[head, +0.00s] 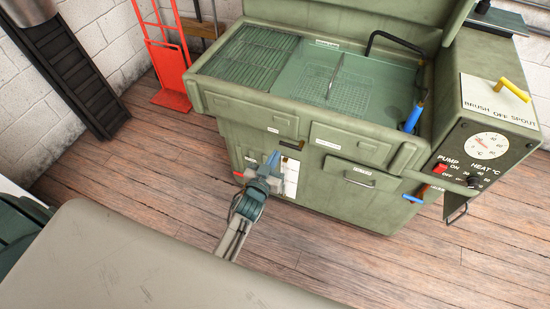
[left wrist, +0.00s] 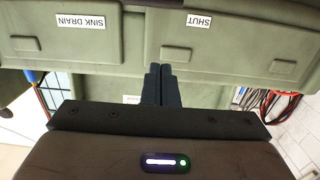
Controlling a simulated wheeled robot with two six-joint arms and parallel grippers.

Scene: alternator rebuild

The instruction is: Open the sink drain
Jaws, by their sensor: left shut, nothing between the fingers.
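The green wash cabinet with the sink (head: 345,85) stands in front of me. Its front carries a white label (head: 327,144), which reads SINK DRAIN in the left wrist view (left wrist: 88,21), and a second label (head: 273,130), which reads SHUT there (left wrist: 199,20). Between them is a dark slot (head: 291,145) with a small yellowish part; I cannot tell its exact shape. My left gripper (head: 273,160) is just below and left of this slot, fingers pointing at the cabinet front. In the left wrist view its fingers (left wrist: 161,84) are together and empty. My right gripper is not in view.
A control panel (head: 485,150) with dial and switches is at the right. A drawer-like front with a handle (head: 360,180) and a blue-handled tool (head: 413,115) are nearby. A red hand truck (head: 165,60) stands left. Wooden floor (head: 130,165) is open on the left.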

